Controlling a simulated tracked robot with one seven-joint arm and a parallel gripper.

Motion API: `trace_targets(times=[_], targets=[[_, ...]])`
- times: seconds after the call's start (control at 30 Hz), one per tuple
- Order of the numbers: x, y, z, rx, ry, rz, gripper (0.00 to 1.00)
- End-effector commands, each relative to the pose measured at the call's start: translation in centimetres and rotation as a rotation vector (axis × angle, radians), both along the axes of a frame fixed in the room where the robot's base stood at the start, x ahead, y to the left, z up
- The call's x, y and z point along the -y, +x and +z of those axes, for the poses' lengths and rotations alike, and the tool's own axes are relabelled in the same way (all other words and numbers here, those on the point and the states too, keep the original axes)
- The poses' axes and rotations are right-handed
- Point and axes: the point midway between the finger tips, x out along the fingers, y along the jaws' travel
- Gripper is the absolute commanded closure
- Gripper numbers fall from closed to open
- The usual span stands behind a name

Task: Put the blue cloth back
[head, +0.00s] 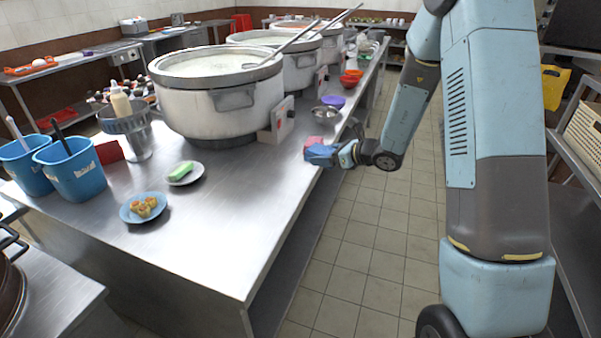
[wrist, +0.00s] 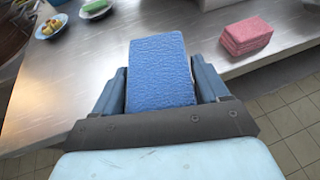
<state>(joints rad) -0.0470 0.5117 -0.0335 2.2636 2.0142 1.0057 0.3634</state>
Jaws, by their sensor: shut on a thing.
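The blue cloth (wrist: 160,75) is a folded, textured block held between the two fingers of my gripper (wrist: 162,92) in the wrist view. In the head view the blue cloth (head: 320,153) shows at the end of my gripper (head: 335,154), at the right edge of the steel table (head: 235,220). My gripper is shut on it. A pink folded cloth stack (wrist: 246,36) lies on the table to the right of the blue cloth in the wrist view, apart from it. The pink stack also shows in the head view (head: 312,141), just behind the blue cloth.
Large stockpots (head: 215,100) line the table. A metal bowl (head: 326,114) and a purple bowl (head: 333,102) stand beyond the pink stack. A green block on a plate (head: 186,176), a blue plate of food (head: 143,216) and blue buckets (head: 75,172) are at left. The near table middle is clear.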

Motion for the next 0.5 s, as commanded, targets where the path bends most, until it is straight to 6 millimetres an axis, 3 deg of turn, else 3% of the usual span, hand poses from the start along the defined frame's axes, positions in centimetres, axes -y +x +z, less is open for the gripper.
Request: trace_targets(times=[0.13, 0.3, 0.5], targets=[[-2.2, -1.7, 1.4, 0.001, 0.0, 0.144, 0.54], [-3.4, -2.8, 2.1, 0.0, 0.001, 0.229, 0.54], [-4.4, -1.0, 1.1, -0.003, 0.0, 0.248, 0.54]])
